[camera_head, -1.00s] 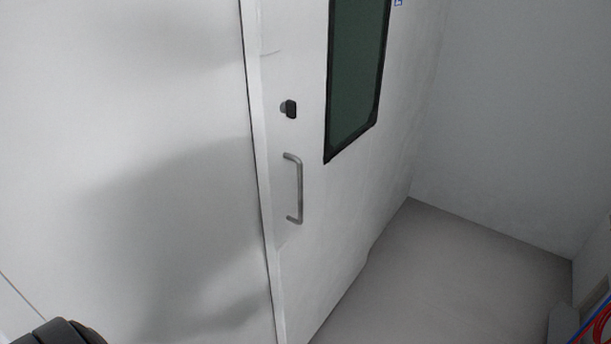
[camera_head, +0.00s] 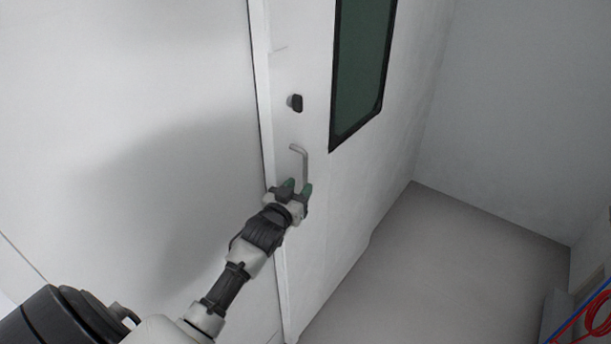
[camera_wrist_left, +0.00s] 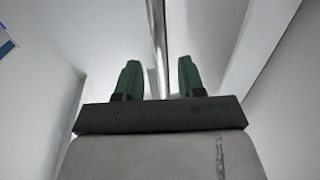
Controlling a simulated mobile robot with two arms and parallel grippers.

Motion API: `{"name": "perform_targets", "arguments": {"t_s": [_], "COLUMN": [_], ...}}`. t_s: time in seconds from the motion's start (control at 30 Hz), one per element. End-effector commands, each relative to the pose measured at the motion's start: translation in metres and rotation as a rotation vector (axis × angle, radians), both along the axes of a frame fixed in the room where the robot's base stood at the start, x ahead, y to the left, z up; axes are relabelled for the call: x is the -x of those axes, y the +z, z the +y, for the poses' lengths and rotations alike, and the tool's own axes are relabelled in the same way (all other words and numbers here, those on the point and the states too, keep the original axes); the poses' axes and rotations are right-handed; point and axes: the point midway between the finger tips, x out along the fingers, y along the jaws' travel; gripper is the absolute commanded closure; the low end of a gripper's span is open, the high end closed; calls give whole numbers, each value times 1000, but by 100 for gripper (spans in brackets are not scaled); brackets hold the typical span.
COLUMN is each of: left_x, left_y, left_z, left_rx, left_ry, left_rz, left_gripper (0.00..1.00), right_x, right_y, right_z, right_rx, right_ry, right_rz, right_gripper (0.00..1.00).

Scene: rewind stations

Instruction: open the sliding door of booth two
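The white sliding door (camera_head: 345,190) has a dark window in its upper part and looks shut against the wall at its left. Its vertical metal handle (camera_head: 304,165) sits below a small black latch (camera_head: 295,102). My left gripper (camera_head: 299,186) is at the lower part of the handle and hides its lower end. In the left wrist view the green fingers of my left gripper (camera_wrist_left: 157,78) are apart, with the handle bar (camera_wrist_left: 159,40) running between them. Neither finger clearly touches the bar. My right gripper is not in view.
A white wall panel (camera_head: 120,120) is left of the door. Grey floor (camera_head: 420,270) to the right of the door is clear. Red and blue cables (camera_head: 598,315) are at the lower right edge.

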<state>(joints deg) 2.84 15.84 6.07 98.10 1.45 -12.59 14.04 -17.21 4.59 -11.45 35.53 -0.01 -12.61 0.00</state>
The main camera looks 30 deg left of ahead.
Motion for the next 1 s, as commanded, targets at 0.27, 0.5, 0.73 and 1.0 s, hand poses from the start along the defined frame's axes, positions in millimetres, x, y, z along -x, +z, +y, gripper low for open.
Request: {"name": "perform_targets", "arguments": {"t_s": [0.27,0.5,0.73,1.0], "left_x": [-36,-42,-42,-42], "left_y": [1,-1,-1,-1], "left_z": [4,5,5,5], "left_rx": [-1,-1,-1,-1], "left_ry": [0,0,0,0], "left_rz": [0,1,1,1], "left_gripper": [61,61,72,100], "right_x": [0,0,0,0], "right_y": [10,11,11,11], "right_z": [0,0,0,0], "right_rx": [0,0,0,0], "right_ry": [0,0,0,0], "right_rz": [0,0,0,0], "right_gripper": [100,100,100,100]}}
